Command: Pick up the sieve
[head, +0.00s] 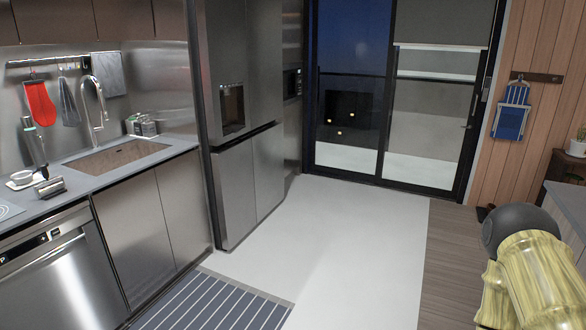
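I cannot make out a sieve for certain in the head view. Small items stand on the counter left of the sink: a white cup-like thing (22,178), a small metallic object (50,188) and a tall bottle-like thing (33,142). They are too small to name surely. Part of my arm, yellow and wood-grained with a dark joint, shows at the lower right. My gripper is not in view.
A counter (80,181) with a sink (118,157) and dishwasher (55,272) runs along the left. A steel fridge (238,190) stands beyond. A striped runner (215,303) lies before the cabinets. The pale floor (340,250) toward the glass door (345,100) is clear. A dark-topped counter (570,205) is at right.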

